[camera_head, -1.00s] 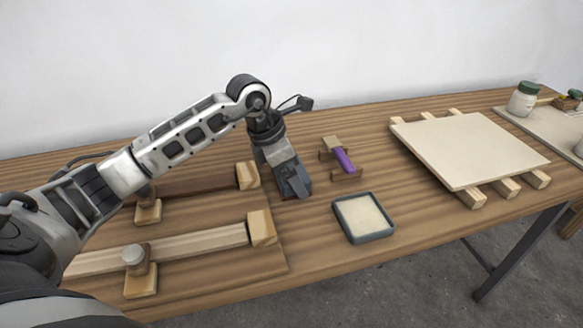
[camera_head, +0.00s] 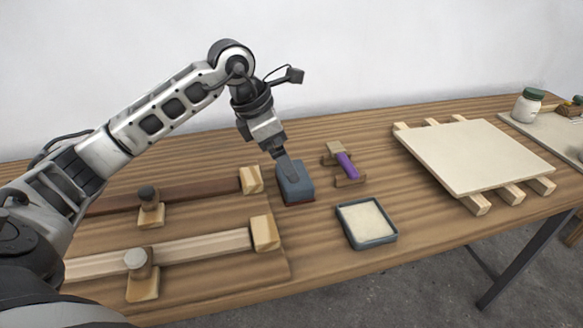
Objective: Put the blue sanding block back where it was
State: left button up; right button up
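The blue sanding block (camera_head: 297,188) sits on the table with a reddish underside, between the wooden clamp strips and the small tray. My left gripper (camera_head: 288,170) comes down from the upper left, its dark fingers at the block's top and back left side. The fingers overlap in this view, so their gap and any contact with the block cannot be made out. My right gripper is out of view.
A purple-handled tool (camera_head: 346,164) rests on wooden supports just right of the block. A dark-rimmed tray (camera_head: 366,240) with pale filling is in front. A pale board (camera_head: 475,155) lies on slats to the right. Two clamped strips (camera_head: 190,247) lie left. A jar (camera_head: 527,105) stands far right.

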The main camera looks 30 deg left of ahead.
pick_arm(q)
jog(key=v, duration=0.5)
jog(key=shift+f, duration=0.1)
dwell(0.4)
